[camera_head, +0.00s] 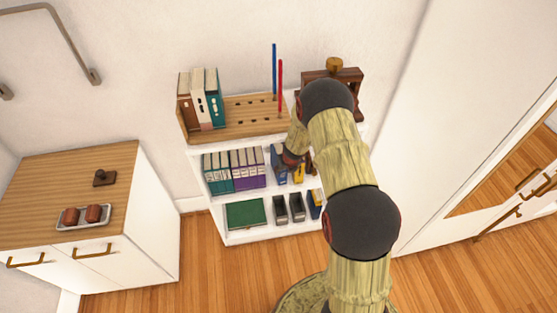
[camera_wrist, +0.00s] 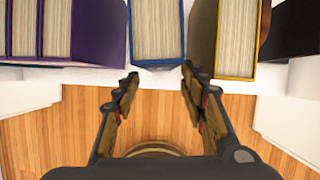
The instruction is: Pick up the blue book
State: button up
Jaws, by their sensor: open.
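The blue book (camera_wrist: 157,32) stands upright in the wrist view, its page edges showing between blue covers. It stands between a purple book and a yellow-edged book. It also shows in the head view (camera_head: 279,166) on the middle shelf, partly hidden by my arm. My gripper (camera_wrist: 158,80) is open and empty, its two fingers apart, one toward each side of the blue book's near end. The fingertips appear just short of the book. In the head view my gripper is mostly hidden behind my arm.
Purple books (camera_wrist: 60,30) stand left of the blue book, and a yellow-edged book (camera_wrist: 237,38) stands close on the right. The white shelf (camera_head: 232,228) also holds a green box (camera_head: 246,214) and small bins below. A cabinet (camera_head: 130,215) stands at left, with clear wooden floor between.

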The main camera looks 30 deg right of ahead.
jog(key=x, duration=0.2)
jog(key=b+x, duration=0.1)
jog(key=x, duration=0.2)
jog(key=shift+w, duration=0.35)
grip_shut()
dwell(0.4)
dwell(0.4)
jog(key=shift+w+d, duration=0.1)
